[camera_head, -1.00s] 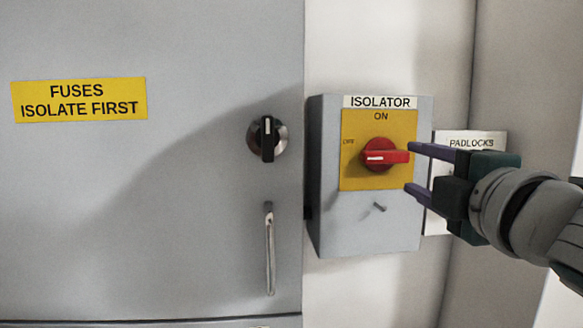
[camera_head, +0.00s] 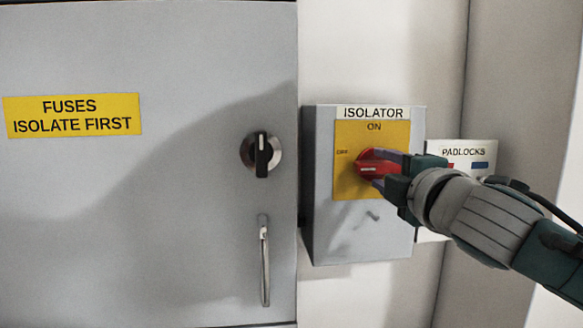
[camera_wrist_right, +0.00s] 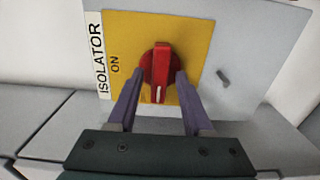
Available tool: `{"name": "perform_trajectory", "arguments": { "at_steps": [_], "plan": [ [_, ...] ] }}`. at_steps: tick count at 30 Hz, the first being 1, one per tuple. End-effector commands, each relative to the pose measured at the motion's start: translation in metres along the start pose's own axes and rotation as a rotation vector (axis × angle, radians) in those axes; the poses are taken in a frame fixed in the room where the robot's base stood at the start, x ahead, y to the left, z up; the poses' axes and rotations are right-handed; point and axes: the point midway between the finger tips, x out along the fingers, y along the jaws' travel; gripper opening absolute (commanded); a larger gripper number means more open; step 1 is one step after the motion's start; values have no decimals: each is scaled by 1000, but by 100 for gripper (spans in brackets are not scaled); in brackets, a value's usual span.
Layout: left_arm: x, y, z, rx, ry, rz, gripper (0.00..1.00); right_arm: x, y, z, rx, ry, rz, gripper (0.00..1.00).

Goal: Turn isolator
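The isolator (camera_head: 315,190) is a grey wall box with a yellow plate (camera_head: 345,185), marked ON at the top and OFF at the left. Its red rotary switch (camera_head: 366,168) has a bar handle lying roughly level in the head view, and also shows in the right wrist view (camera_wrist_right: 161,66). My right gripper (camera_head: 381,167) comes in from the right, with its purple fingers one above and one below the handle. In the right wrist view the fingers (camera_wrist_right: 158,85) straddle the handle, with small gaps visible at its sides. My left gripper is not in view.
A large grey cabinet (camera_head: 120,220) with a yellow fuse label (camera_head: 73,115), black knob (camera_head: 262,155) and vertical handle (camera_head: 265,266) stands left. A padlocks board (camera_head: 463,153) is behind my right arm. A small peg (camera_wrist_right: 223,77) sticks out of the isolator box.

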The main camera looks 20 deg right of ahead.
Motion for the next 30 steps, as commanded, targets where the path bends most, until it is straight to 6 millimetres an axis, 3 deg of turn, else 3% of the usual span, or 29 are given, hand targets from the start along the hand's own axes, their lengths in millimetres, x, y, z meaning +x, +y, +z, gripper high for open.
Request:
{"name": "perform_trajectory", "arguments": {
  "at_steps": [1, 13, 30],
  "plan": [
    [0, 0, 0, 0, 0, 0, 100, 0, 0, 0, 0, 0, 0, 44],
    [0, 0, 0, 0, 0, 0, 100, 0, 0, 0, 0, -1, 0, 0],
    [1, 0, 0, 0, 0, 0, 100, 0, 0, 1, 39, -2, 0, 0]
  ]
}}
